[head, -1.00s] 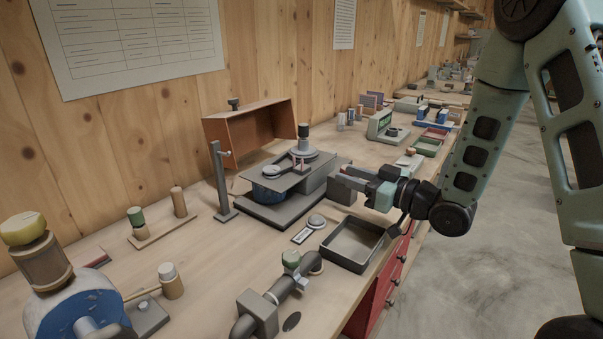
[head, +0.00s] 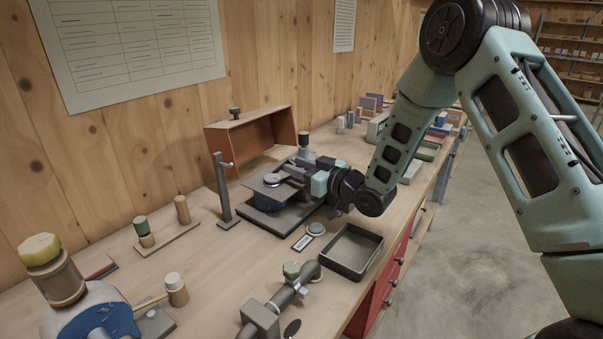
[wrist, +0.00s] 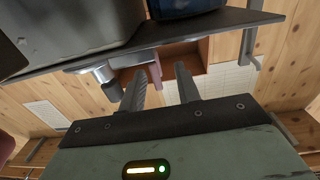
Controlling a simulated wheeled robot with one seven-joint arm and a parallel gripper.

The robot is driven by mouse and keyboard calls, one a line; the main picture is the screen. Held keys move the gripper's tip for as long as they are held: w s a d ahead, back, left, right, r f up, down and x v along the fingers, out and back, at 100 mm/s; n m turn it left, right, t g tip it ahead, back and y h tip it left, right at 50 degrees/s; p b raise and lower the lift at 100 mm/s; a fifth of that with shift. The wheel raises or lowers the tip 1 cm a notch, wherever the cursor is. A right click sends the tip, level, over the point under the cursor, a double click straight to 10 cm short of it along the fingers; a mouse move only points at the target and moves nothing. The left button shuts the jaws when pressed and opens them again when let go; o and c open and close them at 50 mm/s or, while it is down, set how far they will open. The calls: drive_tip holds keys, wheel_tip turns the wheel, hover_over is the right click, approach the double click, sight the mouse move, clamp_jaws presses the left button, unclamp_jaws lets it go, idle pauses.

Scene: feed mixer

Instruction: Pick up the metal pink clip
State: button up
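The pink clip (wrist: 155,72) shows in the wrist view as a small dull-pink piece beside a short metal cylinder, at the mixer's dark plate. My gripper (wrist: 160,84) is open, with its two grey fingers apart. The pink piece appears between the fingertips, nearer the left finger; I cannot tell whether they touch. In the head view my gripper (head: 302,172) reaches over the right side of the feed mixer (head: 266,186). My gripper and wrist hide the clip there.
An empty dark tray (head: 352,251) lies in front, by the bench edge.

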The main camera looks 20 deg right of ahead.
drive_tip(key=shift+w+a, duration=0.2)
drive_tip(key=shift+w, duration=0.15)
drive_tip(key=shift+c, duration=0.3)
clamp_jaws()
